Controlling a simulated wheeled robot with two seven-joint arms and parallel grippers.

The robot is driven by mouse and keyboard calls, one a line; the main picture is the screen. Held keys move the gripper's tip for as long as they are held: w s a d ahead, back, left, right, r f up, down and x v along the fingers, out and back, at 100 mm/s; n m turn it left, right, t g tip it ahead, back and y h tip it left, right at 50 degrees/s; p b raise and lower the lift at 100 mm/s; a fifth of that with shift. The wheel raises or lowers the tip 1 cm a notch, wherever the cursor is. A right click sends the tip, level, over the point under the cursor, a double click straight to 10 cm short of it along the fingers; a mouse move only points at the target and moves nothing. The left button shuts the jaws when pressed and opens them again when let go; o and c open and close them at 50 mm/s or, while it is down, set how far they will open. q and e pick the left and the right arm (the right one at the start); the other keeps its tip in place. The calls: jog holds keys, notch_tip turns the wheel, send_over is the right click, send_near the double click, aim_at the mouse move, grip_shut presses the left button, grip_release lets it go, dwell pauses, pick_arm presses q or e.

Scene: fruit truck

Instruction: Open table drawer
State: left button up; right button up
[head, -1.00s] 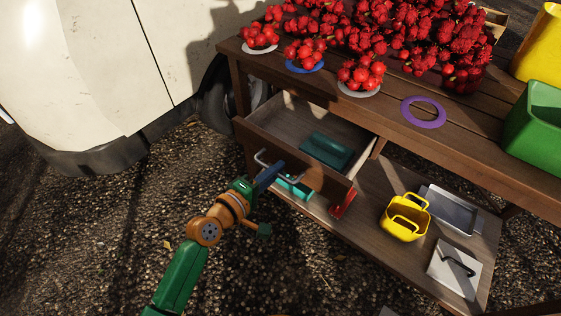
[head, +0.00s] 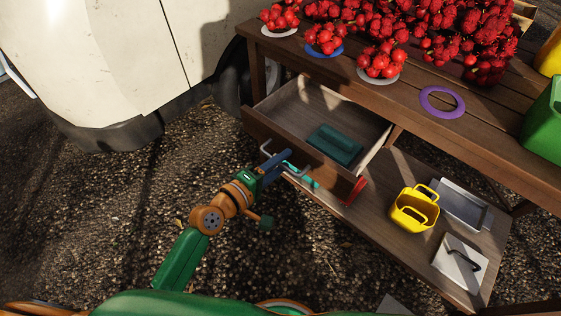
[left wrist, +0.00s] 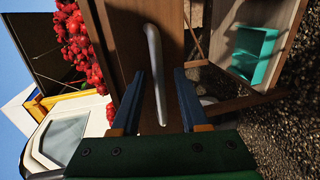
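The table drawer (head: 308,149) stands well out from under the wooden table, with a dark green box (head: 335,145) inside. Its metal bar handle (head: 296,172) is on the front panel, partly covered by my gripper. My left gripper (head: 277,160) is at the handle. In the left wrist view the handle (left wrist: 154,60) runs between the two blue fingers of the left gripper (left wrist: 158,90), with a visible gap on each side, so the fingers are open around it. My right gripper is not in view.
The lower shelf (head: 390,222) holds a yellow basket (head: 414,211), a grey tray (head: 459,209) and a white board (head: 460,262). A pale truck (head: 110,65) stands at left. Gravel before the table is clear.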

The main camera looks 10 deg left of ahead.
pick_arm(q)
jog(key=v, duration=0.7)
jog(key=shift+a, duration=0.1)
